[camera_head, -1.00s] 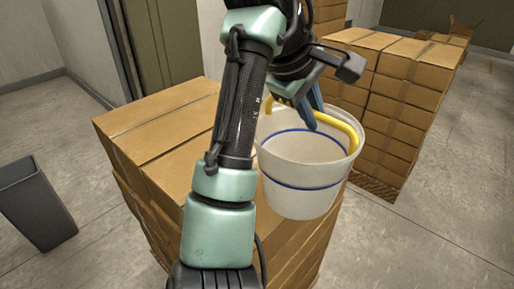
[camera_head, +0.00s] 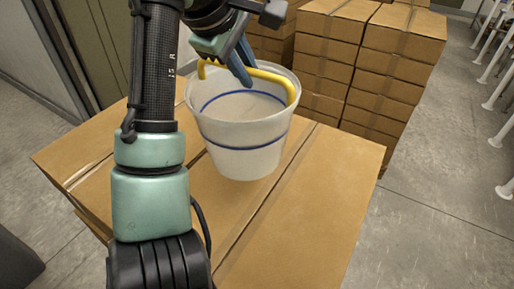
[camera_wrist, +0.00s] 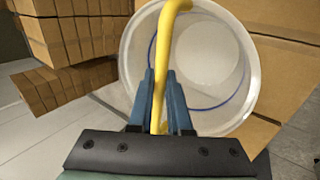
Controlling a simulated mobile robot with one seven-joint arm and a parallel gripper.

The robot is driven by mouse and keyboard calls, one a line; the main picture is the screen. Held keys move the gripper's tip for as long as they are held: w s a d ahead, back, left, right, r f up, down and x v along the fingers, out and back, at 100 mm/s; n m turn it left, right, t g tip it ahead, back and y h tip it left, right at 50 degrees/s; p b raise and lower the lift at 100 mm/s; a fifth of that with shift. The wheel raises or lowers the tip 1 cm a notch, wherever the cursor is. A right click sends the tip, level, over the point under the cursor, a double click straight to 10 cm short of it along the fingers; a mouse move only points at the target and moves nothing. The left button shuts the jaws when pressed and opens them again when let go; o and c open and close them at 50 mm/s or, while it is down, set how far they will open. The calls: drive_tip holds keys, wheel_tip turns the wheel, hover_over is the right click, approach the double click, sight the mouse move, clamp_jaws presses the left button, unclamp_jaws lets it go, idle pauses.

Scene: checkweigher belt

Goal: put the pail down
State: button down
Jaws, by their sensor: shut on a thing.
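The pail (camera_head: 243,147) is white and translucent with blue bands and a yellow handle (camera_head: 272,76). In the head view it is upright, over the top of a near stack of cardboard boxes (camera_head: 305,215); I cannot tell whether its base touches the cardboard. My gripper (camera_head: 247,80) is above the pail's mouth, shut on the yellow handle. In the wrist view my gripper (camera_wrist: 160,95) has the handle between its two blue fingers, and the inside of the pail (camera_wrist: 215,65) looks empty.
Taller box stacks (camera_head: 372,60) stand behind the pail. The near stack's top is clear to the right and front of the pail. Grey floor (camera_head: 440,200) lies to the right, with white posts (camera_head: 497,90) at the far right. A dark bin (camera_head: 15,262) is at lower left.

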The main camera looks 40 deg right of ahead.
sight(244, 131)
wheel_tip(244, 131, down, 10)
drive_tip(key=p, duration=0.1)
drive_tip(key=shift+s+r+p, duration=0.2)
drive_tip(key=shift+r+p, duration=0.05)
drive_tip(key=shift+p, duration=0.1)
drive_tip(key=c, duration=0.8)
unclamp_jaws()
drive_tip(key=shift+c, duration=0.2)
drive_tip(key=b+v, duration=0.1)
drive_tip(key=v, duration=1.1)
